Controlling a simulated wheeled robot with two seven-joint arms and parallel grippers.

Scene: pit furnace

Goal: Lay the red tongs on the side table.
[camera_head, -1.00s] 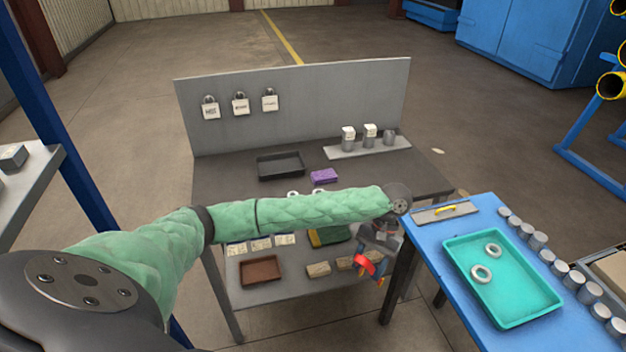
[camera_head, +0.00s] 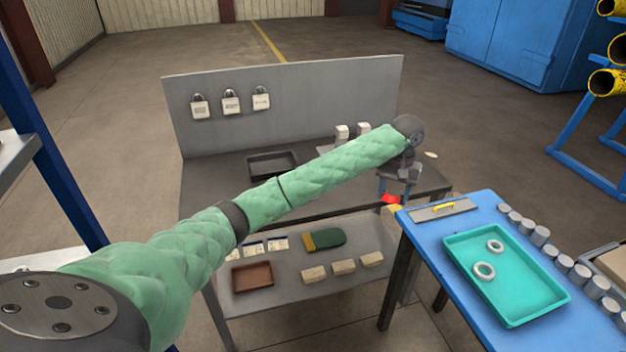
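My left arm reaches across from the left, and my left gripper (camera_head: 390,194) is at the right end of the grey workbench (camera_head: 215,205), beside the far left corner of the blue table (camera_head: 425,243). A small red part, apparently the red tongs (camera_head: 391,199), shows at the fingertips and seems gripped. Most of the tongs is hidden or too small to make out. My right gripper is not in view.
The bench's lower shelf holds a brown tray (camera_head: 252,276), a green-and-yellow item (camera_head: 325,239) and several tan blocks (camera_head: 343,267).

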